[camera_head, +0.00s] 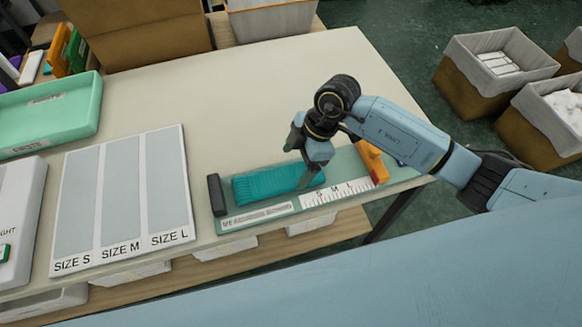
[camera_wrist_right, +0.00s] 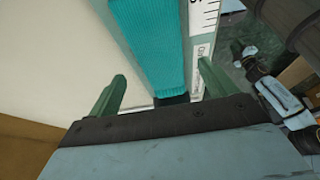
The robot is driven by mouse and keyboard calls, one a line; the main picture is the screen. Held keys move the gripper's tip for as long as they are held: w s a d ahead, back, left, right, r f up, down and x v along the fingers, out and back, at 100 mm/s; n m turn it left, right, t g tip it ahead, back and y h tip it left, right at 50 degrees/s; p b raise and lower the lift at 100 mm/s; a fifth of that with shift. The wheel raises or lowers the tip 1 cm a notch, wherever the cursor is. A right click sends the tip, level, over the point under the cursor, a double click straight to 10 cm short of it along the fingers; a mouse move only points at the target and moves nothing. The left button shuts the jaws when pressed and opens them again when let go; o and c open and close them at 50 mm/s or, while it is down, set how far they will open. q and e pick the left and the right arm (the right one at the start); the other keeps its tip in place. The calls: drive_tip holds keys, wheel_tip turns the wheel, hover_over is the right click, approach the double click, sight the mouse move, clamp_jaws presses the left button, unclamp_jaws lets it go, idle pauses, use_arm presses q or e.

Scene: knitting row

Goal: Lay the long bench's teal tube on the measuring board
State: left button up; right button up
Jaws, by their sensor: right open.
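The teal tube (camera_head: 265,186), a ribbed knitted piece, lies lengthwise on the green measuring board (camera_head: 228,213). Its left end is close to the board's dark end block (camera_head: 216,195); whether they touch I cannot tell. My right gripper (camera_head: 309,168) is open over the tube's right part and hides some of it. In the right wrist view the tube (camera_wrist_right: 152,45) runs between the spread green fingers of the right gripper (camera_wrist_right: 161,70), with space on both sides. An orange slider (camera_head: 372,162) sits at the board's right end. My left gripper is not in view.
A size chart panel (camera_head: 122,200) lies left of the board on the pale bench (camera_head: 270,90). A green tray (camera_head: 50,115) stands at the far left. The bench behind the board is clear. Lined bins (camera_head: 495,68) stand on the floor at right.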

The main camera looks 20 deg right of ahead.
drive_tip(key=v, duration=0.7)
drive_tip(key=shift+r, duration=0.3)
drive_tip(key=shift+d, duration=0.15)
